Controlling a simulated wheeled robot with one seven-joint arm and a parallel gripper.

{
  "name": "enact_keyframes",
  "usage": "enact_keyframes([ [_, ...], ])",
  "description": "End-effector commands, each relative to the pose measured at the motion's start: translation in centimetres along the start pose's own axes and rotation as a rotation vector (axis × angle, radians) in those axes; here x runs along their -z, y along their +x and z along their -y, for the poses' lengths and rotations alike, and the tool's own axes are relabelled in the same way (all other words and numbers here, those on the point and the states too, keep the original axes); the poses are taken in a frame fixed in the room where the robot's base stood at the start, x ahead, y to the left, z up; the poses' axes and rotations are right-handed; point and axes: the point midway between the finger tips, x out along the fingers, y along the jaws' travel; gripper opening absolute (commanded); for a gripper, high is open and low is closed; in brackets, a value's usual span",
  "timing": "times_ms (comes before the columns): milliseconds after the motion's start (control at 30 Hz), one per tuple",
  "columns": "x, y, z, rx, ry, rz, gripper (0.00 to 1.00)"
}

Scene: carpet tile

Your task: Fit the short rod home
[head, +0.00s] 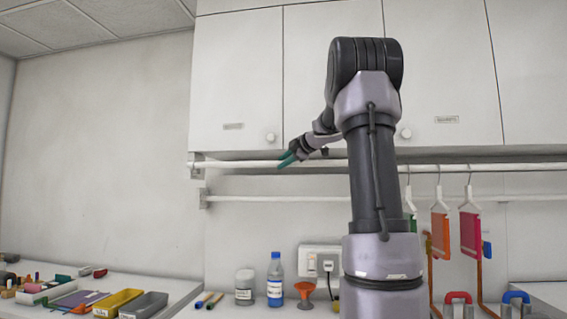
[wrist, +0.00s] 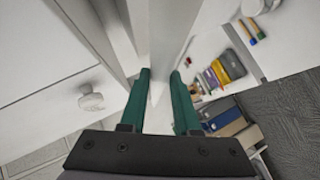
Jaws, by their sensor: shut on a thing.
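A long white rod (head: 240,164) runs level under the wall cabinets, close in front of their lower edge. My gripper (head: 288,159), with green fingers, is at this rod, left of my arm. In the wrist view my gripper (wrist: 160,76) has one green finger on each side of a white bar (wrist: 170,40) and is shut on it. A bracket (head: 197,165) shows at the rod's left end. I cannot tell whether the rod sits in it or just in front. My arm hides part of the rod, and its right end is out of view.
A second white rail (head: 265,198) runs lower along the wall. Hangers with coloured pieces (head: 470,233) hang at the right. A blue-capped bottle (head: 275,282), a jar (head: 244,287) and an orange funnel (head: 304,294) stand below. A cabinet knob (wrist: 90,101) is close left of my gripper.

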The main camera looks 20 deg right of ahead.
Motion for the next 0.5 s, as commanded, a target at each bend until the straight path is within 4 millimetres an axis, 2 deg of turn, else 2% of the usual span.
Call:
enact_keyframes([
  [500,-0.93,0.95,-0.86,-0.001,-0.001,0.000,0.00],
])
